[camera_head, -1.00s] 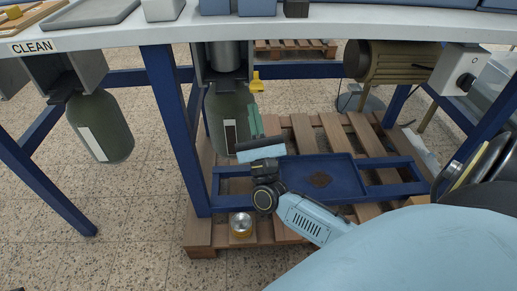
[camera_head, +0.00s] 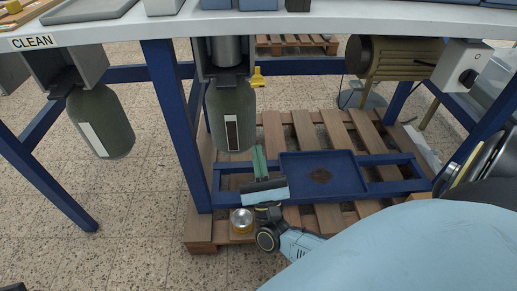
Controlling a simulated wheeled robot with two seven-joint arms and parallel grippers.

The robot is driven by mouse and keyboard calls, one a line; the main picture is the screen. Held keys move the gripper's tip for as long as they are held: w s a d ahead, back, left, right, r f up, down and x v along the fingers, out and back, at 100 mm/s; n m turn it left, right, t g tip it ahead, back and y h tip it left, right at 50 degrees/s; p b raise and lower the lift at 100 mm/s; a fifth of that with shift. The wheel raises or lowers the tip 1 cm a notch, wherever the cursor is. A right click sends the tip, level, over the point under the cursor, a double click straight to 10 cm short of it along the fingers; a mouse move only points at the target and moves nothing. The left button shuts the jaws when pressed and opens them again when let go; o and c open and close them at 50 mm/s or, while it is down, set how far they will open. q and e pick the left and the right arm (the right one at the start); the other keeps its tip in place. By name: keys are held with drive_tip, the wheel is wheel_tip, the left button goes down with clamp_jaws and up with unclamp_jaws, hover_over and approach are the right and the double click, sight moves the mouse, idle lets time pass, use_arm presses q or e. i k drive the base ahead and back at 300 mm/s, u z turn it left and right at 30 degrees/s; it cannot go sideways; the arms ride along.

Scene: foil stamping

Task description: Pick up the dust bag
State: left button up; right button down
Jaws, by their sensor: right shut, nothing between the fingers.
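Two dark green bags hang under the table. The middle bag (camera_head: 226,114) hangs from a metal collar and has a dark strip in a pale frame on its front. The left bag (camera_head: 101,122) hangs below a grey housing near the CLEAN label and has a white strip. I cannot tell from the picture which is meant as the dust bag. My right gripper (camera_head: 259,152) is shut and empty, its green fingers pointing up just below and right of the middle bag, appearing apart from it.
A blue tray (camera_head: 350,172) with a dark patch sits in a blue frame over the wooden pallet (camera_head: 313,130). A round tin (camera_head: 242,220) stands near my right wrist. A blue table leg (camera_head: 177,125) stands left of the middle bag. A yellow lever (camera_head: 257,77) sits beside its collar.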

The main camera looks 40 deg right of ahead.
sight(230, 99)
drive_tip(key=k, duration=1)
